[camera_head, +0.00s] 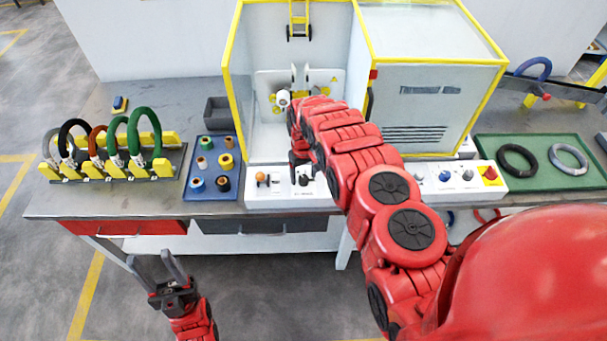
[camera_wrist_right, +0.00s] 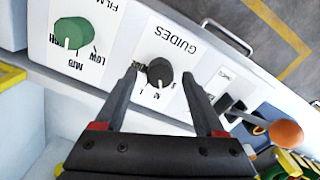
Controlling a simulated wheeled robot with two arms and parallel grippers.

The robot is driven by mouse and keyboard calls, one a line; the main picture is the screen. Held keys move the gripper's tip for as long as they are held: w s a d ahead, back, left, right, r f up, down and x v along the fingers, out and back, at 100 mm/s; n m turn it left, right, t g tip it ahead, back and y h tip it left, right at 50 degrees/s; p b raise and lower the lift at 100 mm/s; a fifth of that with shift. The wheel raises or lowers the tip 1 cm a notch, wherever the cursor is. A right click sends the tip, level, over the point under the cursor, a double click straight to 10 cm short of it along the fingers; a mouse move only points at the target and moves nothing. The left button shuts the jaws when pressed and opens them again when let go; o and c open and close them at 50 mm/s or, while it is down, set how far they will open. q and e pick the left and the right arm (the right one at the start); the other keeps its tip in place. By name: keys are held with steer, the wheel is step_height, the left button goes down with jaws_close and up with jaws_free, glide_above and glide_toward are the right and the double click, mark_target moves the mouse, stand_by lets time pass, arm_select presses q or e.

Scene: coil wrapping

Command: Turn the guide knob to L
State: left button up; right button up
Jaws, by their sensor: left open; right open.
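The guide knob (camera_wrist_right: 160,71) is a black round knob on a white panel marked GUIDES, which reads upside down in the right wrist view. A pale pointer line on it points toward the bottom of that view; the small letters around it are partly hidden or too small to read surely. My right gripper (camera_wrist_right: 158,78) is open, with its two fingers on either side of the knob and visible gaps between. In the head view the knob (camera_head: 304,179) sits just below my right gripper (camera_head: 301,165). My left gripper (camera_head: 160,268) is open and empty in front of the table.
A green FILM knob (camera_wrist_right: 73,34) and a lever with an orange ball (camera_wrist_right: 286,133) flank the guide panel. The yellow-framed machine (camera_head: 233,90) stands behind. A blue tray (camera_head: 188,187) of spools and a coil rack (camera_head: 110,174) are left; a green tray (camera_head: 535,178) is right.

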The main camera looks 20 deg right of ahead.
steer(key=shift+f, duration=0.35)
jaws_close()
